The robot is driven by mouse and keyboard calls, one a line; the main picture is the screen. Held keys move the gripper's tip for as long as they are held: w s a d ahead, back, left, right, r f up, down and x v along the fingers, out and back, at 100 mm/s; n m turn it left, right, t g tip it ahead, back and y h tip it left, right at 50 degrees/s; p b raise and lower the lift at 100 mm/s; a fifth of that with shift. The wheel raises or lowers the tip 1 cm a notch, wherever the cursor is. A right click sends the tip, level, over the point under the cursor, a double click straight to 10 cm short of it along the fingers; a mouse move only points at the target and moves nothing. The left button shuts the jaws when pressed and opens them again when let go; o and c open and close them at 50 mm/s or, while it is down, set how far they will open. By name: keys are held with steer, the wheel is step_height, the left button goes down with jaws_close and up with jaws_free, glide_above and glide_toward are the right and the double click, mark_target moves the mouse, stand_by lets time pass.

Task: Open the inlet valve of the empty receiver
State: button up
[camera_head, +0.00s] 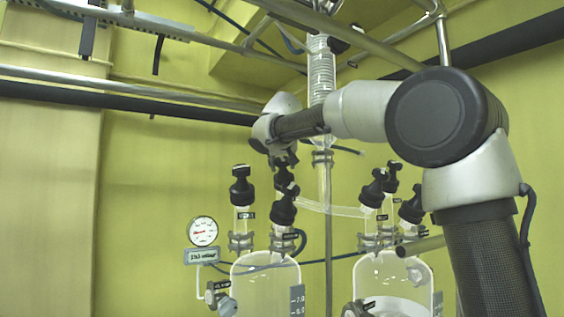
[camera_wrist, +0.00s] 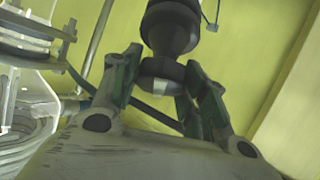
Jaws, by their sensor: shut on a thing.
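A clear glass receiver (camera_head: 265,288) that looks empty stands at the lower middle of the head view. The knob's stem and the fingertip contact are partly hidden in the head view.
A second glass receiver (camera_head: 395,272) with white contents and its own black knobs stands to the right. A round gauge (camera_head: 203,231) is on the left. A glass coil column (camera_head: 321,70) rises behind my gripper. Metal rails (camera_head: 130,86) cross above.

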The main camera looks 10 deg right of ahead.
steer(key=n+y, duration=0.2)
steer(key=n, duration=0.1)
steer(key=n+y, duration=0.2)
steer(key=n, duration=0.2)
steer(key=shift+r+g+y, duration=0.1)
steer(key=shift+g+y, duration=0.2)
steer(key=shift+y, duration=0.1)
steer(key=n+g+y, duration=0.1)
steer(key=n, duration=0.1)
steer(key=n+g+y, duration=0.1)
steer(key=n, duration=0.2)
steer(key=shift+n+g+y, duration=0.5)
steer(key=shift+n+g, duration=0.4)
steer(key=shift+n, duration=0.7)
steer(key=o, duration=1)
steer(key=shift+o, duration=0.2)
